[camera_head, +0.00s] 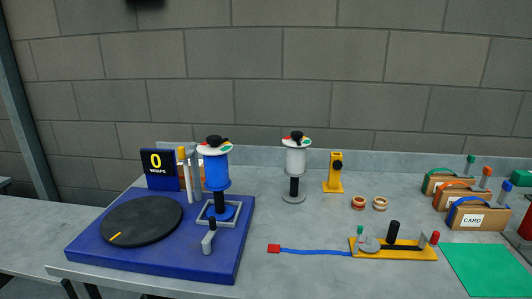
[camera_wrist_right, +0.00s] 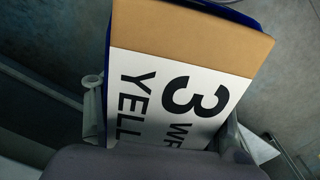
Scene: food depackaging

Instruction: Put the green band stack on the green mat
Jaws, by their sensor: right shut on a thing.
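The green band stack (camera_head: 440,182) is a brown card block with a green strap and a green-topped post, the rearmost of three stacks at the right of the table in the head view. The flat green mat (camera_head: 488,268) lies at the front right and its visible part is bare. In the right wrist view my right gripper (camera_wrist_right: 165,110) is shut on a brown labelled block (camera_wrist_right: 200,42). Its white label reads "3" with parts of other words, and a dark blue edge shows. Neither gripper shows in the head view.
The orange-strapped stack (camera_head: 454,197) and blue-strapped stack (camera_head: 479,216) stand in front of the green one. A yellow fixture (camera_head: 412,254) with posts lies left of the mat. A blue base (camera_head: 95,255) with a black turntable (camera_head: 141,222) fills the left.

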